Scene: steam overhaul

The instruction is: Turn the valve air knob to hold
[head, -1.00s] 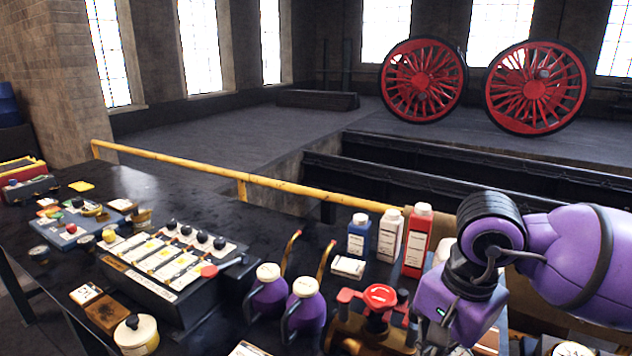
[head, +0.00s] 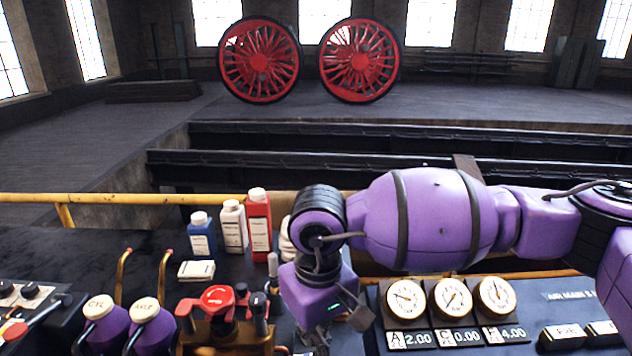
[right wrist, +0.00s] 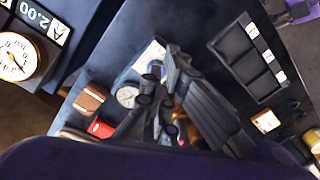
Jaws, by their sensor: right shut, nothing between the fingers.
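A red handwheel-like knob (head: 217,297) sits on top of a brass valve body (head: 225,340) on the dark bench, left of my right arm in the head view. I cannot read a "hold" mark or tell whether this is the valve air knob. A dark lever (head: 261,308) stands beside it. My right gripper (head: 318,340) hangs below the purple wrist, right of the valve and apart from the red knob; its lower end is cut off. In the right wrist view the dark fingers (right wrist: 172,62) are shut and empty. My left gripper is not in view.
Blue (head: 202,237), white (head: 232,228) and red (head: 259,225) bottles stand behind the valve. Purple cans marked CYL (head: 104,325) and AXLE (head: 150,328) stand to its left. A gauge panel (head: 450,305) lies right of my gripper. A yellow rail (head: 110,198) edges the bench.

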